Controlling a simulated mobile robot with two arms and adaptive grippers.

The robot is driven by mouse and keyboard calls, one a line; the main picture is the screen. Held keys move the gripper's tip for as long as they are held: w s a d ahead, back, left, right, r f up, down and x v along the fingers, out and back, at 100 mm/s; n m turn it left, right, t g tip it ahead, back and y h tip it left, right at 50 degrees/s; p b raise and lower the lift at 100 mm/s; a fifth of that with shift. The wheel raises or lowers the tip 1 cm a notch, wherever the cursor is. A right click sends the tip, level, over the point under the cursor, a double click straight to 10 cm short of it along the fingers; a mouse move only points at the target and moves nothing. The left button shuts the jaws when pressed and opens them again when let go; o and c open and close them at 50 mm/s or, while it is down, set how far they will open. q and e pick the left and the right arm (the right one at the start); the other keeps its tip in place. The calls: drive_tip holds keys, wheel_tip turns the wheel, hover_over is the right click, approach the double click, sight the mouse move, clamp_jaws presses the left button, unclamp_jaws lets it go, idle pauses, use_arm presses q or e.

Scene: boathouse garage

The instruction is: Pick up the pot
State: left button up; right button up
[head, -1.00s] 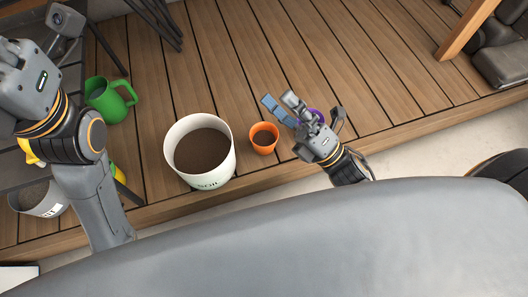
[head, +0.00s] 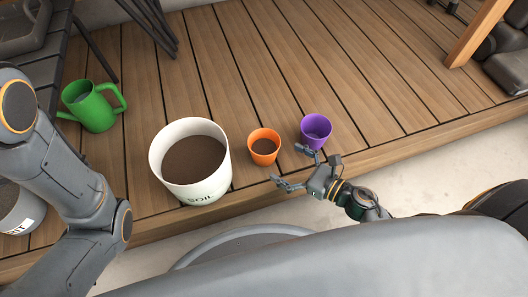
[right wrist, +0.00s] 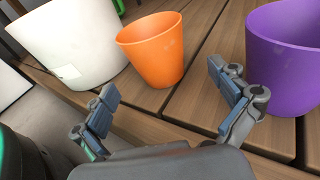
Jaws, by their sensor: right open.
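A small orange pot (head: 264,155) with dark soil inside stands upright on the wooden deck. A purple pot (head: 316,138) stands to its right. My right gripper (head: 292,168) is open and empty, just in front of the two pots at the deck edge. In the right wrist view, the orange pot (right wrist: 152,58) is ahead, between the lines of the open fingers (right wrist: 163,84) but beyond their tips. The purple pot (right wrist: 283,62) is to the right there, outside the right finger. My left arm crosses the left of the head view; its gripper is out of frame.
A white soil bucket (head: 212,184) stands close left of the orange pot. A green watering can (head: 91,108) stands farther left, and a grit container (head: 22,208) is partly hidden by my left arm. The deck (head: 250,70) behind the pots is clear.

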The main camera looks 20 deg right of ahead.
sight(274, 157)
drive_tip(key=x, duration=0.2)
drive_tip(key=b+x, duration=0.2)
drive_tip(key=x, duration=0.1)
drive_tip(key=shift+w+a+f, duration=0.15)
drive_tip(key=shift+a+f, duration=0.15)
drive_tip(key=shift+f, duration=0.1)
drive_tip(key=shift+w+a, duration=0.1)
drive_tip(key=shift+w, duration=0.05)
drive_tip(key=c, duration=1.3)
drive_tip(key=shift+r, duration=0.1)
drive_tip(key=shift+c, duration=0.4)
